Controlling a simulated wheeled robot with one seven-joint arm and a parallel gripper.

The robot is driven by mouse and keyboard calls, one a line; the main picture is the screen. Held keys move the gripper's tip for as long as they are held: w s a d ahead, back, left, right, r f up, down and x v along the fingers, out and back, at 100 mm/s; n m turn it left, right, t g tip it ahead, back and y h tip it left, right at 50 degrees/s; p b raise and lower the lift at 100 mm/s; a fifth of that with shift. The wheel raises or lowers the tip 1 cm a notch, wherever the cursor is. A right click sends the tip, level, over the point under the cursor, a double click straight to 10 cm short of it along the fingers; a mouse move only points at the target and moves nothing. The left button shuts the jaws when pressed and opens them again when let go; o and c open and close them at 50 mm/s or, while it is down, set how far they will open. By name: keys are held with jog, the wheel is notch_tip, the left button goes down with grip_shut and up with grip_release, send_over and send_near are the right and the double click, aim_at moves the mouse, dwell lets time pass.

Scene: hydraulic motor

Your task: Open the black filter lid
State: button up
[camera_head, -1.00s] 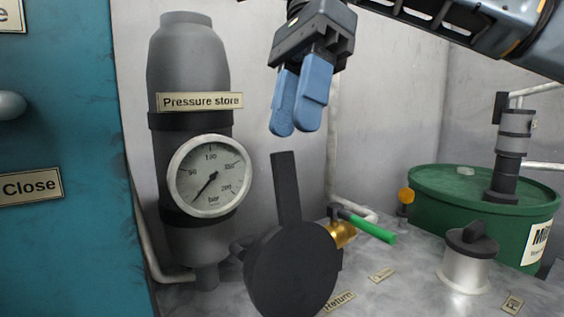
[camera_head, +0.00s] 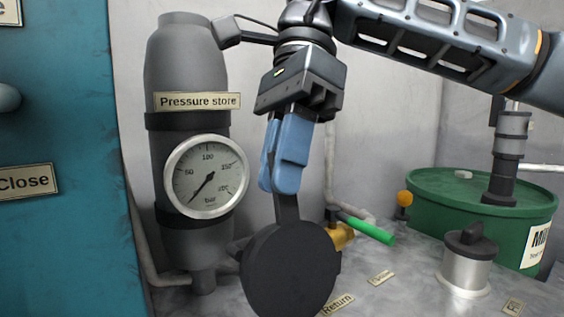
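A black round lid-like disc (camera_head: 290,272) stands upright at the bottom middle of the head view, with a flat black bar handle (camera_head: 287,207) rising from its top. No label on it shows. My gripper (camera_head: 282,185) points down over the handle, and its blue fingers hide the handle's upper part. Whether the fingers touch the bar or are closed on it cannot be told. Another black cap (camera_head: 470,243) with a ridge on top sits on a short silver cylinder (camera_head: 466,270) at the right, well away from my gripper.
A grey pressure store tank (camera_head: 185,65) with a round gauge (camera_head: 207,176) stands to the left, near a teal panel (camera_head: 62,120). A brass valve with a green handle (camera_head: 369,229) is just right of the disc. A green drum (camera_head: 425,190) stands at the back right.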

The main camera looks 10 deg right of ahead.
grip_shut()
jog(key=s+d+t+y+b, duration=0.1)
jog(key=s+d+t+b, duration=0.1)
jog(key=s+b, duration=0.3)
jog(key=shift+s+d+r+n+t+y, duration=0.2)
jog(key=shift+s+n+t+y, duration=0.15)
jog(key=shift+t, duration=0.45)
